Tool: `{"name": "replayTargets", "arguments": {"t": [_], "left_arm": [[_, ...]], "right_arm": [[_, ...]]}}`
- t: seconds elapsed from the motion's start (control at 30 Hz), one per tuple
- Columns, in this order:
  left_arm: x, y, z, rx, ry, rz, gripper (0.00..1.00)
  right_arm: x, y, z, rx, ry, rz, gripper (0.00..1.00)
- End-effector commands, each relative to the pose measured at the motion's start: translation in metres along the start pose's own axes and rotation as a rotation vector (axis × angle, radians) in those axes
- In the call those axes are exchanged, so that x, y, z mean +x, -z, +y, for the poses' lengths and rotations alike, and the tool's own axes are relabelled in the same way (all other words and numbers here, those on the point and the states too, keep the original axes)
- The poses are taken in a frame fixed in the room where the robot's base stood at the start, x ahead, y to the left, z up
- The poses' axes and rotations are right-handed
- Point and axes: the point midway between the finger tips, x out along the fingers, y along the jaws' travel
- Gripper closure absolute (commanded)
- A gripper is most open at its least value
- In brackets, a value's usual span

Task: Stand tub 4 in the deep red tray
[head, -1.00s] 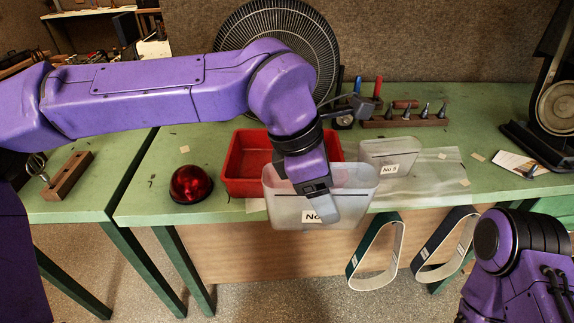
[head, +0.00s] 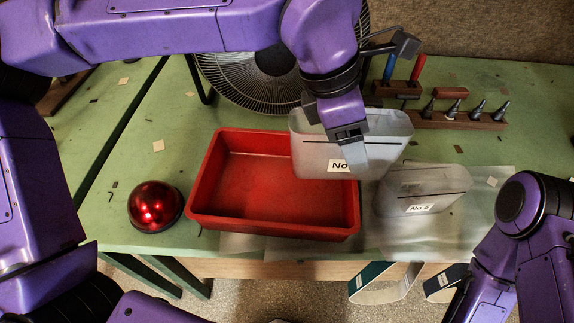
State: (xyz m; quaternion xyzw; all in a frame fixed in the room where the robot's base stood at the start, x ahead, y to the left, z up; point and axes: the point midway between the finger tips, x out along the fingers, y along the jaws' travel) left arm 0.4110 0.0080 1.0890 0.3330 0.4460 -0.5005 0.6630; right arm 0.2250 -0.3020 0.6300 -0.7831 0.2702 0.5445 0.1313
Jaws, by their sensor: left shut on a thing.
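My left gripper (head: 354,142) is shut on the wall of a translucent white tub (head: 312,150), which it holds upright. The tub's label reads "No"; its number is hidden behind a finger. The deep red tray (head: 205,190) is an open, empty-looking box on the green bench. The held tub overlaps the tray's right end in the head view, and its bottom appears above the tray. The tub covers the tray's back right corner. My right gripper is out of the picture; only part of that arm shows at the lower right.
A second translucent tub labelled No 5 (head: 420,190) stands right of the tray. A shiny red dome (head: 155,206) sits to its left. A fan (head: 265,85) and a wooden rack of small metal tips (head: 450,120) stand behind. Belt loops (head: 388,292) hang below the front edge.

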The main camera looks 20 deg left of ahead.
Motion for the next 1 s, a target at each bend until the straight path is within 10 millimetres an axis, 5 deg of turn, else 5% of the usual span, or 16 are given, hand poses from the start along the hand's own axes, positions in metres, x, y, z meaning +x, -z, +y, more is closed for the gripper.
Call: {"name": "replayTargets", "arguments": {"t": [0.47,0.7,1.0], "left_arm": [[0.010,0.080,0.065,-0.008,0.003,-0.001,0.65],[0.042,0.118,0.086,-0.002,0.004,0.001,0.65],[0.076,0.142,0.094,0.000,0.005,0.002,0.65]], "right_arm": [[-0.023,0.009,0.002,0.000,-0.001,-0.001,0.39],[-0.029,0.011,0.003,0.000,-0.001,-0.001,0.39],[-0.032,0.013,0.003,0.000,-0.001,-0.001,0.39]]}}
